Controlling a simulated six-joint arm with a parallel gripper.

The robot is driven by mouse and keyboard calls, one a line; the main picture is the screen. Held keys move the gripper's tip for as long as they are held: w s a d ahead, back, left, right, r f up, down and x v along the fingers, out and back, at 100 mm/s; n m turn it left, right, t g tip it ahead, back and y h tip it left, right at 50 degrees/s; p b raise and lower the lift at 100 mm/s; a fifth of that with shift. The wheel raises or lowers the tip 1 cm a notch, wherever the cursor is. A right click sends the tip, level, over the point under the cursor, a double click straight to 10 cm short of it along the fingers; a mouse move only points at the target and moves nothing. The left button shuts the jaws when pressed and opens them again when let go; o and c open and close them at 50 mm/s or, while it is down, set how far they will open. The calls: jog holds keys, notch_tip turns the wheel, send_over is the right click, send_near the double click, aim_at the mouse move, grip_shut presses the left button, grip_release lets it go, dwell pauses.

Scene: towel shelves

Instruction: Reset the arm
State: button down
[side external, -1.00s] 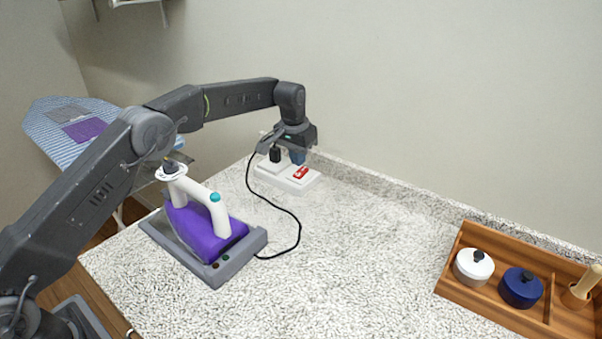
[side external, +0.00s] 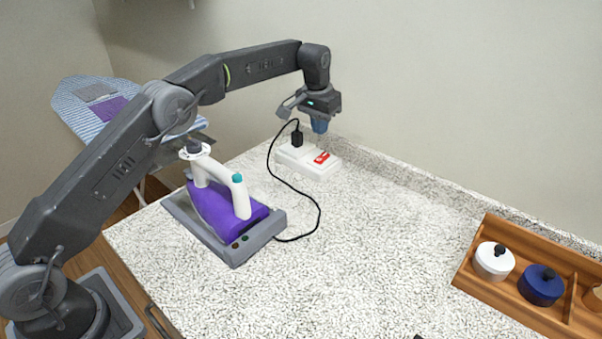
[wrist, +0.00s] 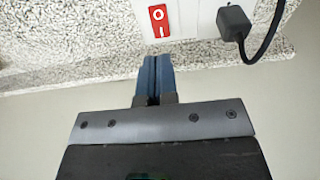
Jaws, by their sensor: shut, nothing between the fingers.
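My gripper (side external: 320,126) is shut and empty, pointing down above the back edge of the counter. It hangs over the white power strip (side external: 326,168), apart from it. In the wrist view my closed blue fingers (wrist: 154,78) show just below the strip's red switch (wrist: 159,21), marked O and I. A black plug (side external: 297,138) stands in the strip's left part, and it also shows in the wrist view (wrist: 234,22). Its black cord runs to the iron (side external: 225,205), purple and white, which rests on a grey base (side external: 235,252).
The speckled counter (side external: 370,250) is clear in the middle. A wooden tray (side external: 482,280) at the right holds a white pot (side external: 493,262) and a blue pot (side external: 540,285). An ironing board (side external: 75,100) stands at the back left. The wall is close behind my gripper.

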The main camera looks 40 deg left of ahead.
jog(key=s+d+r+t, duration=0.1)
jog(key=s+r, duration=0.7)
jog(key=s, duration=0.2)
jog(key=s+r+t, duration=0.1)
jog(key=s+r, duration=0.6)
jog(key=s, duration=0.4)
jog(key=s+f+t, duration=0.1)
jog(key=s+f, duration=0.2)
jog(key=s, duration=0.8)
jog(key=s+f, duration=0.4)
jog(key=s, duration=0.6)
jog(key=shift+s+d+f+t, duration=0.2)
jog(key=shift+s+f+t, duration=0.05)
jog(key=shift+s+t, duration=0.15)
